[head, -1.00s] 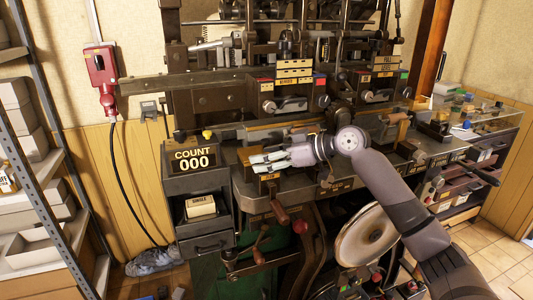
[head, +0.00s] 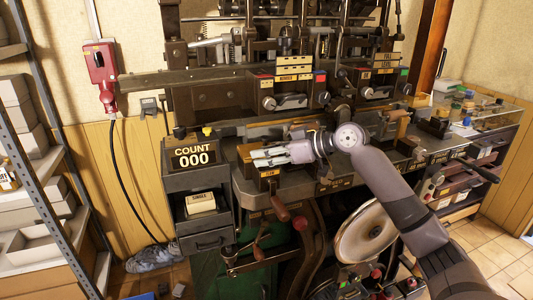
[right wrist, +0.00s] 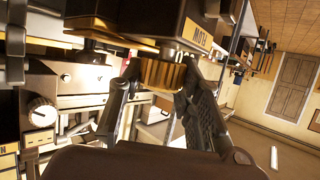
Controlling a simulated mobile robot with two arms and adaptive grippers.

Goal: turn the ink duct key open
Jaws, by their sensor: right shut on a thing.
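My right gripper (head: 252,158) reaches in from the right to the left part of the press bench in the head view. In the right wrist view, its two dark fingers (right wrist: 155,88) stand on either side of a brass ribbed knob, the ink duct key (right wrist: 163,73), and are shut on it. The key sits under a dark block with a pale label (right wrist: 199,34). In the head view, the fingers hide the key; I cannot tell its turn angle. My left gripper is not in view.
A counter box (head: 194,155) reading 000 stands left of the gripper. Press levers and dials (head: 290,100) rise behind it. A hand crank (head: 257,254) and a round wheel (head: 366,236) are below. A grey shelf rack (head: 45,130) stands at the far left.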

